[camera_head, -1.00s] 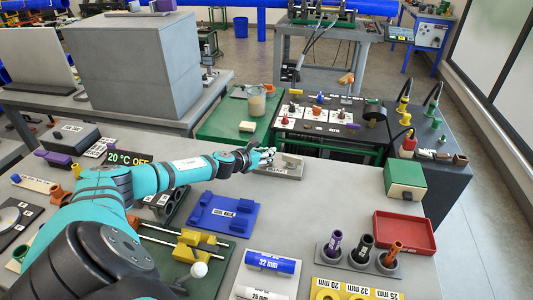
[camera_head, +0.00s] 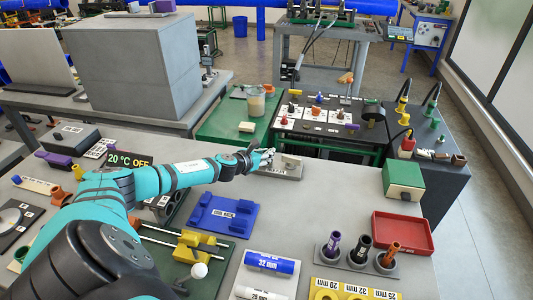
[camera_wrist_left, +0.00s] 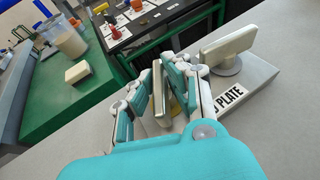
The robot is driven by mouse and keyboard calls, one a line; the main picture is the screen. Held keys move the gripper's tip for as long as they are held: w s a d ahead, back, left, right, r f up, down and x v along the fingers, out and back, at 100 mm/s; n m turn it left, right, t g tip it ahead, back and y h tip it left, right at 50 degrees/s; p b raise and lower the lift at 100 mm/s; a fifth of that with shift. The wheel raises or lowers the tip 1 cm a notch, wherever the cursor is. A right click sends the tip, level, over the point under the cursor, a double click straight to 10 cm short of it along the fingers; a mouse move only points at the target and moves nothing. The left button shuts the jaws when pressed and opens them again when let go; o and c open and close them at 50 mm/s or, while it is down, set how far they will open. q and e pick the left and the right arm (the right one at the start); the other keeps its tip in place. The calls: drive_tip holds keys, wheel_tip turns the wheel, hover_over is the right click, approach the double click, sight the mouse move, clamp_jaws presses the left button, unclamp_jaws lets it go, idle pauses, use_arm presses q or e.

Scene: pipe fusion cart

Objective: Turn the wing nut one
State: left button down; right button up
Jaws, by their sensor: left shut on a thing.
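A grey plate (camera_head: 288,176) lies on the near bench, and its label, partly hidden in the left wrist view (camera_wrist_left: 262,78), ends in "PLATE". Two pale wing nuts stand on it. My left gripper (camera_wrist_left: 160,85) is shut on the nearer wing nut (camera_wrist_left: 159,97), whose flat wing stands upright between the fingers. The other wing nut (camera_wrist_left: 228,47) stands free to the right on a round base; it also shows in the head view (camera_head: 291,162). In the head view my left gripper (camera_head: 266,157) reaches the plate's left end, hiding the held nut. My right gripper is not in view.
Behind the plate, a green table (camera_head: 215,124) holds a beaker (camera_head: 256,103) and a cream block (camera_head: 247,127). A black panel with knobs (camera_head: 330,130) stands beyond. A blue rack (camera_head: 222,215) and a green box (camera_head: 404,182) flank the plate.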

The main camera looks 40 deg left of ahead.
use_arm(q)
drive_tip(key=shift+a+r, duration=0.1)
drive_tip(key=shift+a, duration=0.05)
drive_tip(key=shift+r+n+y+p, duration=0.15)
drive_tip(key=shift+n+y+p, duration=0.6)
drive_tip(key=shift+p, duration=0.5)
drive_tip(key=shift+n+g+y+p, duration=0.3)
drive_tip(key=shift+n+y+p, duration=0.15)
drive_tip(key=shift+y+p, duration=0.25)
drive_tip(key=shift+n+g+y+p, duration=0.5)
drive_tip(key=shift+n+y+p, duration=0.45)
drive_tip(key=shift+n+p, duration=0.1)
drive_tip(key=shift+f+n+g+y+p, duration=0.2)
drive_tip(key=shift+n+g+y+p, duration=0.35)
drive_tip(key=shift+n+y, duration=0.35)
drive_tip(key=shift+n+g+y, duration=0.55)
drive_tip(key=shift+n+y, duration=0.1)
drive_tip(key=shift+y, duration=0.05)
drive_tip(key=shift+f+n+g+y, duration=0.1)
drive_tip(key=shift+n+g+y, duration=0.4)
drive_tip(key=shift+n+g, duration=0.15)
drive_tip(key=shift+n+g+y, duration=0.6)
drive_tip(key=shift+n+g, duration=0.15)
drive_tip(key=shift+n, duration=0.2)
drive_tip(key=shift+s+f+n+g+y+b, duration=0.15)
drive_tip(key=shift+n+g+y+b, duration=0.4)
drive_tip(key=shift+n+g, duration=0.4)
